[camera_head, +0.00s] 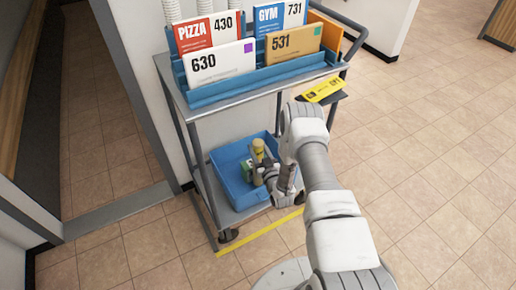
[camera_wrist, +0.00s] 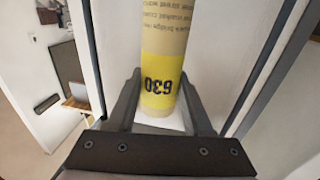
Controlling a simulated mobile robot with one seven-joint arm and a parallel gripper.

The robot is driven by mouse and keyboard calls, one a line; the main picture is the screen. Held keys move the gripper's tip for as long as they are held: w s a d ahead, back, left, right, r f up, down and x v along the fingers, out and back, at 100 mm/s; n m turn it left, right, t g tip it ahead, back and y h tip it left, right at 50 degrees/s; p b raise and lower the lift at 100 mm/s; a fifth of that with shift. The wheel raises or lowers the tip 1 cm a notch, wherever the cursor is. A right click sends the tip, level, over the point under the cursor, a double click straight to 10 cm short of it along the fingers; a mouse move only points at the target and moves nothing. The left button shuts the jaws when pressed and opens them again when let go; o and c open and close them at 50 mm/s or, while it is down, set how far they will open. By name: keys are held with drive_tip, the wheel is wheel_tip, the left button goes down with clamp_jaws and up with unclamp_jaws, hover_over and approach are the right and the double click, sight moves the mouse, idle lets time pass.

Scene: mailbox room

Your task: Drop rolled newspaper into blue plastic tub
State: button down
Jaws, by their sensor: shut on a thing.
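The rolled newspaper (camera_wrist: 165,28) is a beige printed roll with a yellow band marked 630, upside down in the wrist view. My gripper (camera_wrist: 161,78) is shut on it near the banded end. In the head view, the newspaper (camera_head: 258,150) shows as a small pale yellow shape at my gripper (camera_head: 261,172). Both appear against the inside of the blue plastic tub (camera_head: 230,165), on the cart's lower shelf. I cannot tell how high they are above its floor. My wrist hides the tub's right side.
The grey cart (camera_head: 236,97) carries a blue upper tray (camera_head: 262,83) with several numbered mail pieces. Its posts and upper shelf stand close around my arm. A yellow tag (camera_head: 324,89) lies at its right side. A wall (camera_head: 140,65) is on the left. Tiled floor at right is clear.

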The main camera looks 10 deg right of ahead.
drive_tip(key=shift+f, duration=0.35)
drive_tip(key=shift+c, duration=1.5)
unclamp_jaws()
drive_tip(key=shift+r, duration=0.25)
drive_tip(key=s+d+p, duration=0.2)
drive_tip(key=s+p, duration=0.2)
drive_tip(key=s, duration=0.8)
drive_tip(key=shift+r, duration=0.35)
